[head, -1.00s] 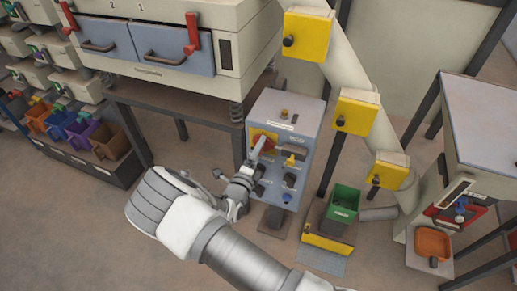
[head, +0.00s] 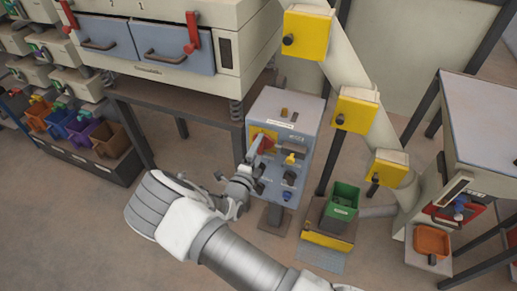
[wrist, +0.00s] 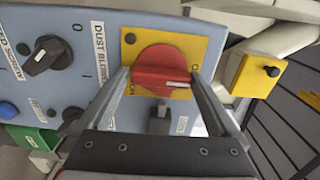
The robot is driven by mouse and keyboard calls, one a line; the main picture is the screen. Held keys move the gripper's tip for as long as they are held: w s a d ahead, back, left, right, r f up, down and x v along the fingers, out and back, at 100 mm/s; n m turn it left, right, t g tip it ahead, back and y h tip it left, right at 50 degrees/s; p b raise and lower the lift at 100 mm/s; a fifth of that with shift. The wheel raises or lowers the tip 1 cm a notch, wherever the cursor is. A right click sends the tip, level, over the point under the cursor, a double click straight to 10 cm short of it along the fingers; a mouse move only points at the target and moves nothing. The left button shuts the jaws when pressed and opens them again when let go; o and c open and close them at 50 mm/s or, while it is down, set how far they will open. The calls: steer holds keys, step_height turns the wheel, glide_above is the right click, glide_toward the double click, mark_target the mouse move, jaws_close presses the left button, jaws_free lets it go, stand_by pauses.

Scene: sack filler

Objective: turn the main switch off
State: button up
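The main switch is a red rotary knob (wrist: 163,68) on a yellow plate (wrist: 200,48) on the grey-blue control box; in the head view the red knob (head: 267,144) is partly behind my gripper. My gripper (wrist: 160,80) is open in the wrist view, one finger on each side of the knob, with no clear grip on it. The knob's bar lies roughly across the picture, its white mark toward the right finger. In the head view my gripper (head: 254,158) is just in front of the box.
Yellow boxes (head: 307,35) line a slanted beam to the right. A green bin (head: 343,200) stands right of the box. Floor at left is open.

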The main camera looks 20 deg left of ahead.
steer(key=s+a, duration=0.1)
steer(key=s, duration=1.6)
steer(key=shift+s+a, duration=0.2)
stand_by(1.5)
